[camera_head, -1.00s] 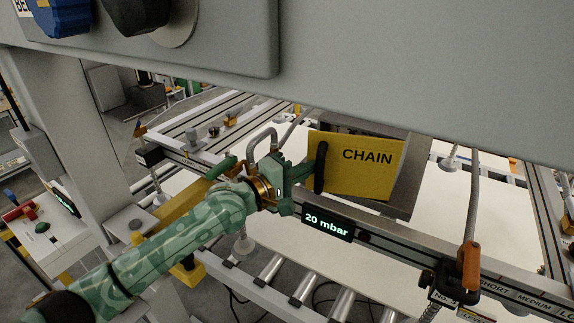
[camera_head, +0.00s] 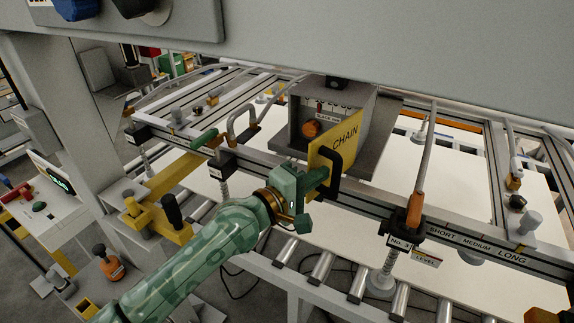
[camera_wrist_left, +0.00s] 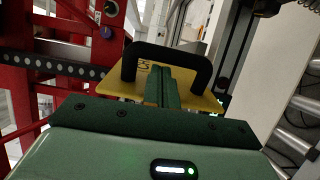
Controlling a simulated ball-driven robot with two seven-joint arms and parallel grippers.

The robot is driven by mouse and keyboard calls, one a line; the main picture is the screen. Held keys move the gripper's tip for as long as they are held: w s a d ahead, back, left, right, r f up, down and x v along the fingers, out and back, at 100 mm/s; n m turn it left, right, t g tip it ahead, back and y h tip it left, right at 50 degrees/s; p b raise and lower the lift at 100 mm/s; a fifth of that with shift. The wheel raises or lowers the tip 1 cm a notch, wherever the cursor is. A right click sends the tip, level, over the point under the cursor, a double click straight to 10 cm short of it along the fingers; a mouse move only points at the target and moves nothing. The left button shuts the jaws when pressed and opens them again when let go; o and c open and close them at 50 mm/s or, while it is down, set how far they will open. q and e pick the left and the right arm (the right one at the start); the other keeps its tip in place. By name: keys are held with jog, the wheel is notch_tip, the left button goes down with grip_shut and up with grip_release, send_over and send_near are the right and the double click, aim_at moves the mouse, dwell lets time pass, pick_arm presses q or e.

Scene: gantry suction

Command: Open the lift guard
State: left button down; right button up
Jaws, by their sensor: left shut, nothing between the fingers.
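The lift guard, a yellow panel lettered CHAIN (camera_head: 346,138) with a black handle (camera_head: 334,172), stands swung out from the grey box (camera_head: 360,105) on the gantry beam. The box front is uncovered, showing an orange knob (camera_head: 311,129) and a small scale. My green left gripper (camera_head: 318,178) is shut and empty at the handle. In the left wrist view the closed fingers (camera_wrist_left: 164,86) lie beneath the arch of the handle (camera_wrist_left: 165,52), in front of the yellow panel (camera_wrist_left: 125,88). I cannot tell whether they touch it. My right gripper is out of view.
A yellow bracket with a black grip (camera_head: 172,210) lies left of my arm. White sheet (camera_head: 460,250) and rollers (camera_head: 321,268) lie below. A grey panel (camera_head: 330,30) hangs above.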

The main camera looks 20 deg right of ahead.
pick_arm(q)
jog(key=shift+s+d+r+p, duration=0.15)
jog(key=shift+s+d+p, duration=0.7)
jog(key=shift+s+d, duration=0.3)
jog(key=shift+s+d+p, duration=0.55)
jog(key=shift+s+d, duration=0.05)
jog(key=shift+s, duration=0.15)
jog(key=shift+f, duration=0.2)
send_near(333, 181)
jog(key=s+a+r, duration=0.1)
jog(key=s+a, duration=0.4)
jog(key=a, duration=0.1)
jog(key=shift+d+r, duration=0.15)
jog(key=shift+r, duration=0.05)
